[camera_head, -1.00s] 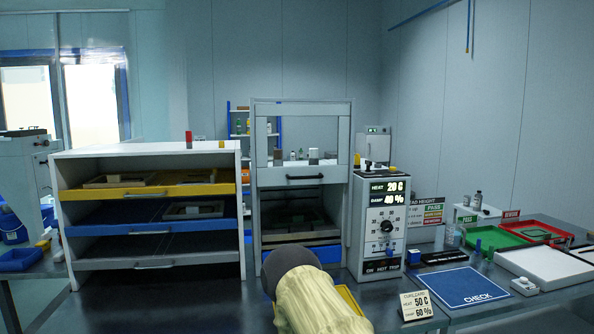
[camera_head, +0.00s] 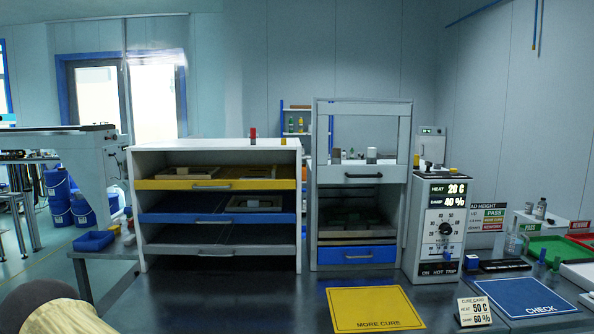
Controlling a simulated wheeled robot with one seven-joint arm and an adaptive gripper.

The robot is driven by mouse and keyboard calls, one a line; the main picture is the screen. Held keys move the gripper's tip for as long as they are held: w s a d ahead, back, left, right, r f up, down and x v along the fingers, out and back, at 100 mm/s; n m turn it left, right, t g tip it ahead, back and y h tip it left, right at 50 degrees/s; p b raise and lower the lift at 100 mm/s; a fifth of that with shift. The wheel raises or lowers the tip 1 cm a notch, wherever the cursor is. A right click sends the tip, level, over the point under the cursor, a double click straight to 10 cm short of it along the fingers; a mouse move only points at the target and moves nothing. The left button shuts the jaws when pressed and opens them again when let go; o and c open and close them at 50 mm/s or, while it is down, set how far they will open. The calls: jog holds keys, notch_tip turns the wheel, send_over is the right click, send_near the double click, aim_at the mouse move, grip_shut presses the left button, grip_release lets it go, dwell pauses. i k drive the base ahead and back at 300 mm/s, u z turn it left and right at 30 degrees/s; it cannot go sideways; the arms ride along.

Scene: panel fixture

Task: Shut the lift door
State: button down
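The lift door (camera_head: 362,174) is a pale panel with a dark handle (camera_head: 363,176) at the front of the tall grey cabinet (camera_head: 313,196). It sits raised at about mid-height, and the chamber below it is open. Dark green items on a rack (camera_head: 359,219) show inside the chamber. A blue drawer (camera_head: 357,254) is below the opening. My gripper is not in view. Only a part of my arm shows at the lower left corner, well away from the door.
A shelf unit with yellow (camera_head: 217,185), blue (camera_head: 217,218) and grey drawers stands left of the cabinet. A control box (camera_head: 438,232) reading 20 C and 40 % stands right. A yellow MORE CURE mat (camera_head: 373,308) and blue CHECK mat (camera_head: 524,297) lie in front.

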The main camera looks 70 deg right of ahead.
aim_at(396, 173)
jog(key=u, duration=0.35)
jog(key=k, duration=1.1)
jog(key=z, duration=1.95)
